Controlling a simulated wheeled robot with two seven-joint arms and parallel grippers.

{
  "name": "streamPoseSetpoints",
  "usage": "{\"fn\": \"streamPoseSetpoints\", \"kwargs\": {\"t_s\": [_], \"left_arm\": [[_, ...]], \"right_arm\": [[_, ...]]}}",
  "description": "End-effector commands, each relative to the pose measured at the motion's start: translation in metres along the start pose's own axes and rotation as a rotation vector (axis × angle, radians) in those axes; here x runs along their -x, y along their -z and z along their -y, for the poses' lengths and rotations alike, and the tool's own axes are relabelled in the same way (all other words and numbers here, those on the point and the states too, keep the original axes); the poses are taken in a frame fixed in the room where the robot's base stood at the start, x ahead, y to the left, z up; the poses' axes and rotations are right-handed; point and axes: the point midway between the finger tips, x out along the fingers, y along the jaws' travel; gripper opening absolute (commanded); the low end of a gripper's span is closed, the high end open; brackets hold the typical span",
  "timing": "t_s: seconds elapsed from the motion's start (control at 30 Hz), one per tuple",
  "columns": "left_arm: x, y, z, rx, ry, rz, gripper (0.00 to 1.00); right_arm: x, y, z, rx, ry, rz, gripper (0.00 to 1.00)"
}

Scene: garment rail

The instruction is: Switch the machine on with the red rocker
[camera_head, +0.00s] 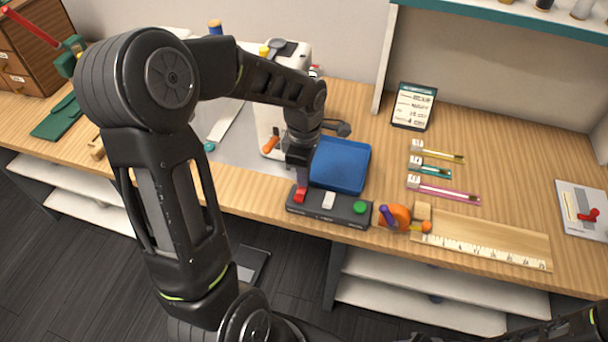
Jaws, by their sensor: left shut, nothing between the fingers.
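A dark control box (316,214) sits at the front edge of the wooden table. It carries a red rocker (300,195) at its left end, a white switch (328,200) in the middle and a green button (360,207) at the right. My left gripper (302,182) is shut and empty, pointing down right above the red rocker. I cannot tell whether its tips touch the rocker. The white machine (291,54) stands behind, largely hidden by my left arm. Part of my right arm shows at the bottom right, but its gripper is out of view.
A blue tray (341,164) lies right behind the box. Orange and purple items (393,216) sit just right of it, then a wooden ruler (487,249). A teal-edged shelf (500,20) overhangs the back right.

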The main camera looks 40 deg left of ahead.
Motion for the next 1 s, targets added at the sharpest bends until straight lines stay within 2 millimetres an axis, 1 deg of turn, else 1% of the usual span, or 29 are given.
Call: {"fn": "streamPoseSetpoints", "kwargs": {"t_s": [0.1,0.43,0.57,0.83,1.0], "left_arm": [[-0.0058,-0.0001,0.0005,0.000,0.002,0.000,0.00],[-0.0066,0.0000,0.0001,0.000,0.002,0.000,0.00],[-0.0097,0.0002,-0.0013,0.001,0.034,-0.001,0.00],[-0.0089,0.0003,-0.0001,0.001,0.031,-0.001,0.00],[-0.0058,0.0003,0.0046,0.001,0.030,0.000,0.00]], "right_arm": [[0.0008,0.0000,0.0003,0.000,0.000,0.000,0.36],[0.0008,0.0000,0.0003,0.000,0.000,0.000,0.36],[0.0026,0.0000,0.0010,0.000,0.000,0.000,0.36],[0.0020,0.0000,0.0008,0.000,0.000,0.000,0.36],[0.0028,0.0000,0.0011,0.000,0.000,0.000,0.36]]}}
